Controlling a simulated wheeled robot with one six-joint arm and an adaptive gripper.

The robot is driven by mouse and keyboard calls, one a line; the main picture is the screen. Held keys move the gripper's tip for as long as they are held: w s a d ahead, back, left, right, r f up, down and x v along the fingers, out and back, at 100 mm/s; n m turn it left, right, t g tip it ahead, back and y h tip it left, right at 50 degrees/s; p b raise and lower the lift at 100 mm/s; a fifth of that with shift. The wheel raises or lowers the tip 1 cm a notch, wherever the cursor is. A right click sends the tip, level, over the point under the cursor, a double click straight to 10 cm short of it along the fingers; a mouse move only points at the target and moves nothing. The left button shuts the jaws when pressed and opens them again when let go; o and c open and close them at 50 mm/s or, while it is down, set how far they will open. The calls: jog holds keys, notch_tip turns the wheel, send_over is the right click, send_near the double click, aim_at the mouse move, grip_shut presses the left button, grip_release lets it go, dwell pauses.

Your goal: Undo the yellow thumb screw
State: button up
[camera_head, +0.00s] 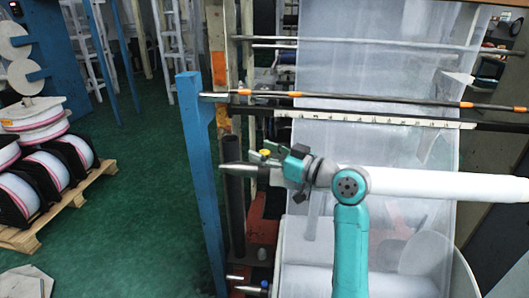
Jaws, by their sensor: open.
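The yellow thumb screw (265,153) shows as a small yellow spot near the left end of the roller shaft. My gripper (272,155) is open and close beside it, coming from the right. Its fingers are small and dark greenish, and they partly overlap the screw's surroundings. I cannot tell whether a finger touches the screw. My teal arm rises from the bottom and bends left at a round joint.
A white film roll (440,185) lies across behind my arm, with a film web (350,70) above. A metal bar with orange bands (380,100) crosses over it. A blue post (200,180) stands left. Spools sit on a pallet (60,206) at far left; green floor between is clear.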

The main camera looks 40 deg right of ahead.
jog(key=s+d, duration=0.2)
jog(key=s, duration=0.9)
jog(key=shift+s, duration=0.4)
